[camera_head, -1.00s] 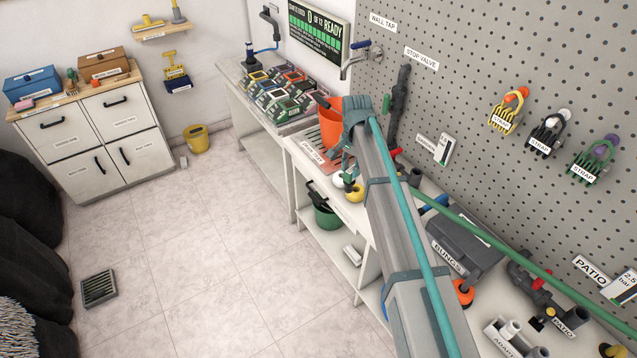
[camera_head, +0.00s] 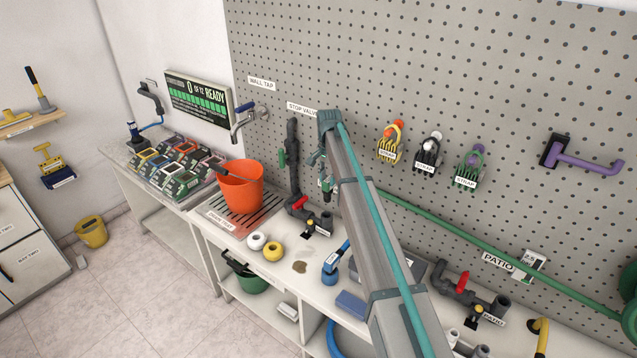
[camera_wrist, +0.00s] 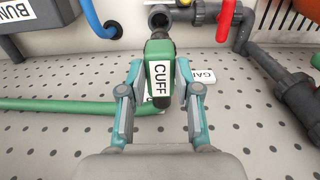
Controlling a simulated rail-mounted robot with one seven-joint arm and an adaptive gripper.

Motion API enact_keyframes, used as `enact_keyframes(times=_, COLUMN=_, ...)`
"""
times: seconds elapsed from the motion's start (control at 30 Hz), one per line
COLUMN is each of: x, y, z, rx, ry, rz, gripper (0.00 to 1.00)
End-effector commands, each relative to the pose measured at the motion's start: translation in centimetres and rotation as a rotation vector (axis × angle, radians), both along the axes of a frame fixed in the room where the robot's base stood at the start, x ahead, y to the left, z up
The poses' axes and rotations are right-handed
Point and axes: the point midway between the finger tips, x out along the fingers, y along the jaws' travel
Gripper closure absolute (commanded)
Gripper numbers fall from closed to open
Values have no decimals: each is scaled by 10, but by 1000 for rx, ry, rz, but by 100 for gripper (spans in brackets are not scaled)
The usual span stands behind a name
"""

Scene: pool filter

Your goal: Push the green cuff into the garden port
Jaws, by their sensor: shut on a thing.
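The green cuff (camera_wrist: 161,52), with a white CUFF label, sits between the two fingers of my gripper (camera_wrist: 160,70) in the wrist view. My gripper is shut on it. In the head view my gripper (camera_head: 320,165) hangs in front of the pegboard, and the small green cuff (camera_head: 326,186) shows below it. A grey pipe opening (camera_wrist: 160,17), apparently the garden port, lies just beyond the cuff's far end in the wrist view. I cannot tell whether they touch. A partly covered label beginning "GA" (camera_wrist: 204,77) is beside the cuff. In the head view, grey pipework (camera_head: 326,219) stands below the gripper.
A red valve handle (camera_wrist: 228,14) stands near the opening. A green hose (camera_wrist: 60,105) runs along the pegboard. The stop valve pipe (camera_head: 293,165) and orange bucket (camera_head: 241,187) are left of the gripper. White and yellow rolls (camera_head: 272,253) lie on the bench.

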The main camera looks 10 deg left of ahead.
Motion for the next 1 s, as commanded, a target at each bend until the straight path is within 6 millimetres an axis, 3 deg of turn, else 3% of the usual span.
enact_keyframes(times=0.47, x=0, y=0, z=-4, rx=1, ry=0, rz=2, gripper=100)
enact_keyframes(times=1.0, x=0, y=0, z=-48, rx=1, ry=0, rz=2, gripper=100)
